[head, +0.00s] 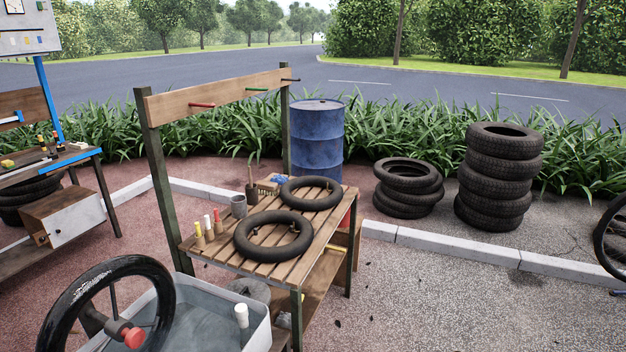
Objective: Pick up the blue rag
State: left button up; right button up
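A small crumpled blue thing, which looks like the blue rag (281,179), lies at the back of the slatted wooden table (215,252). It is partly hidden behind the farther black inner tube (325,201). A brown box or brush (266,186) is just left of it. A nearer black inner tube (246,247) lies in front on the slats. Neither of my grippers shows in the head view.
A grey cup (239,206), a dark brush pot and several small bottles stand on the table's left side. A water tub (262,335) and a black wheel (65,309) are in front. A blue barrel (317,140) and tyre stacks (493,190) stand behind.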

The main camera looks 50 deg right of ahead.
aim_at(280, 179)
jog(key=z, duration=1.4)
